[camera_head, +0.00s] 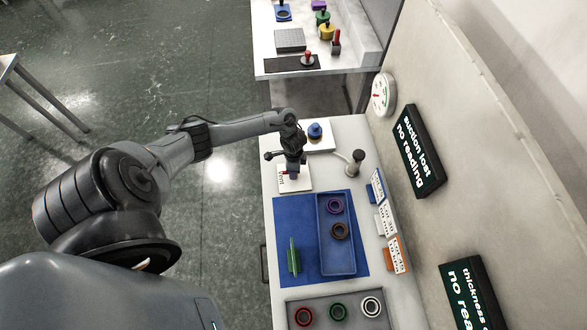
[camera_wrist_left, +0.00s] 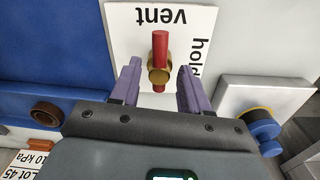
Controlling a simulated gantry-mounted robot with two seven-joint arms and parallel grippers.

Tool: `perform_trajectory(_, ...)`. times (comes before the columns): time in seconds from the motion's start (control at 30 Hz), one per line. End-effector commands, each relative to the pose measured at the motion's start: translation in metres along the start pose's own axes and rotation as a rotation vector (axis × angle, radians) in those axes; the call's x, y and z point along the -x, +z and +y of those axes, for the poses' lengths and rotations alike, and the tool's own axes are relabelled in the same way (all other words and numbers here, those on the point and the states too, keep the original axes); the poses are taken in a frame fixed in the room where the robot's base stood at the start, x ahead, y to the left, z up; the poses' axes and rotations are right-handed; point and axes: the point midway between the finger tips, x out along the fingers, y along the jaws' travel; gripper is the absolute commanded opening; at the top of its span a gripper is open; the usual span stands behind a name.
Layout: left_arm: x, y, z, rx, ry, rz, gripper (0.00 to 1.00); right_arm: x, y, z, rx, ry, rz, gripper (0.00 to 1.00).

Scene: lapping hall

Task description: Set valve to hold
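The valve has a red lever (camera_wrist_left: 159,46) on a brass body (camera_wrist_left: 153,73), mounted on a white plate (camera_wrist_left: 125,45) marked "vent" and "hold". In the left wrist view the lever points at the word "vent"; "hold" lies to its right, partly hidden by a finger. My left gripper (camera_wrist_left: 159,88) is open, its two purple fingers on either side of the valve, with gaps showing. In the head view my left gripper (camera_head: 291,168) is over the white plate (camera_head: 301,184) and hides most of the valve. My right gripper is out of view.
A blue knob (camera_head: 315,131) on a white block stands just beyond. A blue tray (camera_head: 337,262) with rings, a green upright piece (camera_head: 293,257) and a grey ring holder (camera_head: 330,312) lie nearer. A wall gauge (camera_head: 383,95) and a sign "suction lost no reading" (camera_head: 419,150) are at right.

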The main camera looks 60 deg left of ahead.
Motion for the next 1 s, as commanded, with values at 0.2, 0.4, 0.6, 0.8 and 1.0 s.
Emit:
perform_trajectory(0.2, 0.0001, 0.0, 0.0001, 0.0, 0.0, 0.0, 0.11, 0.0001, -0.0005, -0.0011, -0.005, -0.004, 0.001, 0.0)
perform_trajectory(0.4, 0.0001, 0.0, 0.0, -0.001, 0.0, 0.0, 0.0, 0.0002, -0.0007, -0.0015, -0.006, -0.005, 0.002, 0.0)
perform_trajectory(0.6, 0.0004, -0.0003, -0.0003, -0.033, 0.0, 0.0, 0.0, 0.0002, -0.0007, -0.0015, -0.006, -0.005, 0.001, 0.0)
perform_trajectory(0.8, 0.0003, -0.0003, -0.0006, -0.129, 0.0, -0.002, 0.0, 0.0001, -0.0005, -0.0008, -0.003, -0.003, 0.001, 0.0)
perform_trajectory(1.0, 0.0001, -0.0007, -0.0012, -0.291, -0.001, -0.005, 0.0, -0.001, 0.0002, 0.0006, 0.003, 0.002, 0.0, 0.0)
